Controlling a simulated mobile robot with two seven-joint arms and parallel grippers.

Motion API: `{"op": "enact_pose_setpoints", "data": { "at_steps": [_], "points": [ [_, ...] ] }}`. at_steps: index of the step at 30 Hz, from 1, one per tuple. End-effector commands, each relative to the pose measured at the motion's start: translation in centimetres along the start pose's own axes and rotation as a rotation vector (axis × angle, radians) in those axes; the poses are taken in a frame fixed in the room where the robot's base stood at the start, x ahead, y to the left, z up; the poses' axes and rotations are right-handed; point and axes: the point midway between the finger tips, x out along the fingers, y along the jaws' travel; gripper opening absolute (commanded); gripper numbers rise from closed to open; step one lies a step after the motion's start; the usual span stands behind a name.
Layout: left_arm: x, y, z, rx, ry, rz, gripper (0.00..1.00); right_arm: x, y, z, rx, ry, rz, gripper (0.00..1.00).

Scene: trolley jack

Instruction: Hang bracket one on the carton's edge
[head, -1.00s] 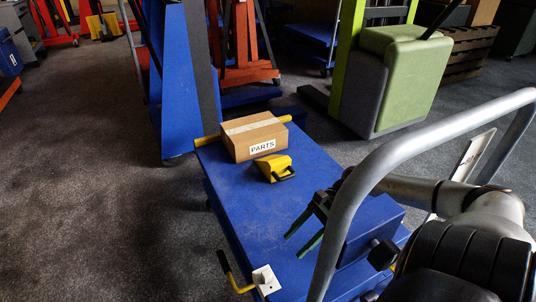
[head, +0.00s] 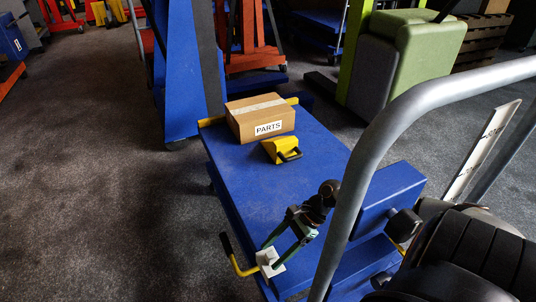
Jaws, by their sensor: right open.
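The cardboard carton (head: 260,119), labelled PARTS, sits at the far end of a blue platform (head: 243,172). A small white bracket-like piece (head: 266,258) with a dark opening is at the platform's near left edge, by a yellow rod with a black grip (head: 231,253). No label shows whether it is bracket one. My right gripper (head: 272,253) is open, with its green fingers pointing down at the white piece, one on each side as far as I can see. Whether they touch it is unclear. My left gripper is not in view.
A yellow block with a black handle (head: 282,150) lies just in front of the carton. A thick grey tube (head: 372,150) arches across the right side, in front of my right arm. A blue box (head: 388,196) stands on the platform's right. The platform's middle is clear.

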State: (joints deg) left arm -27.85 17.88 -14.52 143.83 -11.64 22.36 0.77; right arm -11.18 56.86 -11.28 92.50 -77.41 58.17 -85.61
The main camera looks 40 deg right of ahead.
Motion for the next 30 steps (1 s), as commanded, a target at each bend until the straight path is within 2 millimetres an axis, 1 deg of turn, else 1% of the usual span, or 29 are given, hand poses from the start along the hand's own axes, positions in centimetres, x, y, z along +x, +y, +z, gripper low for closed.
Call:
{"op": "enact_pose_setpoints", "data": {
  "at_steps": [2,8,11,25,26,30],
  "points": [
    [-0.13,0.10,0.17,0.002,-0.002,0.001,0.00,0.43,-0.03,0.04,-0.001,-0.001,-0.001,0.65],
    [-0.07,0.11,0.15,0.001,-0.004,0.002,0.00,0.39,-0.01,0.07,0.000,0.000,0.000,0.65],
    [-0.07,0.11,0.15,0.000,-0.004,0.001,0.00,0.38,-0.01,0.06,0.000,0.000,0.000,0.55],
    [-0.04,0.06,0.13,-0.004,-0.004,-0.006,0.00,0.36,-0.01,0.03,0.000,0.001,0.000,0.02],
    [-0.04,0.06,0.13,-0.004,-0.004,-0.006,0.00,0.36,-0.01,0.02,0.000,0.001,0.000,0.00],
    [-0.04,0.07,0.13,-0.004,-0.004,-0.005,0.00,0.36,-0.01,0.02,0.000,0.001,0.000,0.00]
  ]
}}
